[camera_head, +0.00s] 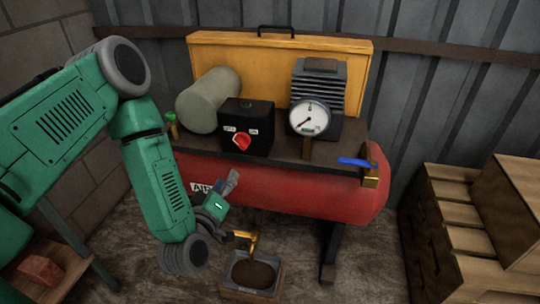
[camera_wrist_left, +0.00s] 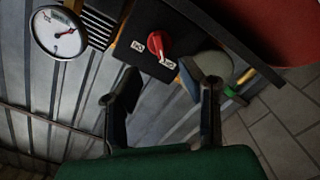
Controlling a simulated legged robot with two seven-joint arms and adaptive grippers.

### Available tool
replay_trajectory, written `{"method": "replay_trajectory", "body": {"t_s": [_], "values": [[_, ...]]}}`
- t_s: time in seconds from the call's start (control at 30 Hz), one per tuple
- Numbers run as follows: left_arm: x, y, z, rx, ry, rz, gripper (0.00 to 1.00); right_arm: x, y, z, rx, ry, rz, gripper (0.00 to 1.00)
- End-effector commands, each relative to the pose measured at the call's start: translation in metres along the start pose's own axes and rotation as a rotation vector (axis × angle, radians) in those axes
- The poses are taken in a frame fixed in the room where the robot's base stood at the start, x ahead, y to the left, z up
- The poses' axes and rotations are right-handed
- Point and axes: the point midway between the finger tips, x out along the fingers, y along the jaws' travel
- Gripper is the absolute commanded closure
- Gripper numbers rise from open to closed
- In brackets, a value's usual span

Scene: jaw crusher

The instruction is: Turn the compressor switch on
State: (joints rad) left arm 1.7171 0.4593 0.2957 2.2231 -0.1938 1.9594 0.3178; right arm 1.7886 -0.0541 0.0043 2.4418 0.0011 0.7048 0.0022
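The compressor switch is a red rotary knob (camera_head: 242,142) on the front of a black box (camera_head: 259,117) on top of the compressor. Small white labels sit to either side of it; their print is too small to read surely. The knob looks tilted. My left gripper (camera_head: 229,184) is below and in front of the box, apart from the knob. In the left wrist view, the gripper (camera_wrist_left: 154,92) is open and empty, with the red knob (camera_wrist_left: 157,44) beyond the gap between its fingers. My right gripper is in neither view.
The red tank (camera_head: 290,190) lies under the box. A gauge (camera_head: 309,117) and a blue-handled valve (camera_head: 357,162) are to the right, a green-handled valve (camera_head: 171,123) to the left. A tray (camera_head: 270,294) stands below. Wooden crates (camera_head: 448,235) stand at right.

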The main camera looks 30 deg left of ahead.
Motion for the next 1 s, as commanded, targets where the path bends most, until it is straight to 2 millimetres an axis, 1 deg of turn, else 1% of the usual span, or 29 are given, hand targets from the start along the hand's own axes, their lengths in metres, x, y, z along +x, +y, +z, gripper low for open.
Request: {"method": "replay_trajectory", "body": {"t_s": [0.03, 0.1, 0.17, 0.27, 0.6, 0.7, 0.83, 1.0], "values": [[0.002, -0.001, -0.007, -0.014, 0.033, 0.004, 0.66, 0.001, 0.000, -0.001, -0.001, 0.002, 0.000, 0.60], [0.006, 0.000, -0.012, -0.024, 0.058, 0.010, 0.66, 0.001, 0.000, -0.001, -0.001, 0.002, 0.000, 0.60], [0.011, 0.000, -0.014, -0.026, 0.063, 0.013, 0.66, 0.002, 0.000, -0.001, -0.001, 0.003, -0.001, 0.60], [0.024, 0.001, -0.014, -0.025, 0.063, 0.015, 0.66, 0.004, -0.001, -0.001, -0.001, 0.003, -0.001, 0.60], [0.094, 0.003, -0.017, -0.021, 0.061, 0.014, 0.66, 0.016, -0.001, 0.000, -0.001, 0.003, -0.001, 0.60], [0.112, 0.003, -0.018, -0.021, 0.060, 0.014, 0.66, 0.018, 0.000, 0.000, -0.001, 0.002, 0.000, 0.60], [0.129, 0.003, -0.019, -0.022, 0.059, 0.014, 0.66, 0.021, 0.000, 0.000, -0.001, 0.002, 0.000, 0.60], [0.139, 0.003, -0.020, -0.022, 0.057, 0.012, 0.66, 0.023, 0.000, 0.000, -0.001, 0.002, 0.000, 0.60]]}}
